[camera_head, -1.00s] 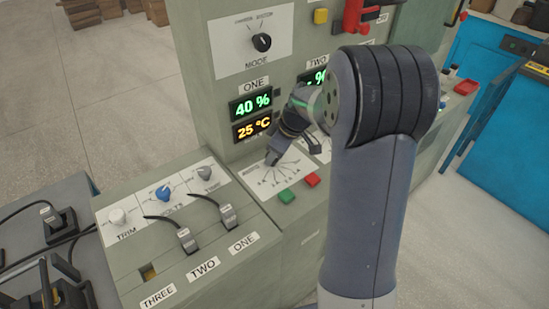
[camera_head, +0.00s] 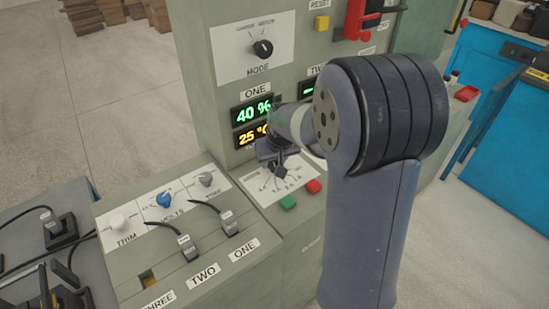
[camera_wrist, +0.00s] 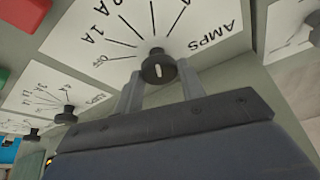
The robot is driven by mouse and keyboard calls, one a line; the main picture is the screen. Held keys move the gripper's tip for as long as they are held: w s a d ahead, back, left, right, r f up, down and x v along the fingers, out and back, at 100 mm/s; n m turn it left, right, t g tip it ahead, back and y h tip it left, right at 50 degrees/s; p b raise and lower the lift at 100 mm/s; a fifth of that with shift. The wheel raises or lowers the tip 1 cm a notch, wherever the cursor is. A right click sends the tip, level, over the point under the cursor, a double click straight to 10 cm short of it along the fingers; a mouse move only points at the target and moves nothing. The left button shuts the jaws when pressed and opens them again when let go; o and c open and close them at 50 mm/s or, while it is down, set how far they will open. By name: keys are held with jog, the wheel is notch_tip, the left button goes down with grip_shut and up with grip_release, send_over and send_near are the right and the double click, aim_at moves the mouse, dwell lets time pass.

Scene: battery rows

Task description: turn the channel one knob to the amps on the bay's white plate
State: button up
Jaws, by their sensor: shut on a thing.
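The channel one dial plate (camera_head: 258,180) is white with fanned lines, on the sloped panel below the ONE readouts. In the wrist view this plate (camera_wrist: 205,38) reads AMPS, with OFF, 1 A and 2 A marks on the left. The channel one knob (camera_wrist: 157,67) is round and black with a short white line; which mark it points to is unclear. My gripper (camera_wrist: 160,80) is shut on the knob, one finger on each side. In the head view my gripper (camera_head: 277,162) is over the dial, largely hiding the knob. White plates ONE (camera_head: 243,247) and TWO (camera_head: 204,277) show on the bay front; no amps figure is readable.
The readouts show 40 % (camera_head: 252,110) and 25 °C (camera_head: 250,134). A green button (camera_head: 288,202) and red button (camera_head: 313,186) sit close to the dial. Other amps knobs (camera_wrist: 68,114) stand beside it. Cabled plugs (camera_head: 187,246) stand in the bays at left.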

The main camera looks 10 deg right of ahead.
jog(key=shift+m, duration=0.4)
jog(key=o, duration=1)
jog(key=shift+r, duration=0.1)
jog(key=v, duration=1)
jog(key=shift+s+a+r, duration=0.15)
jog(key=shift+r, duration=0.2)
jog(key=shift+f, duration=0.1)
jog(key=x, duration=1)
jog(key=shift+f, duration=0.4)
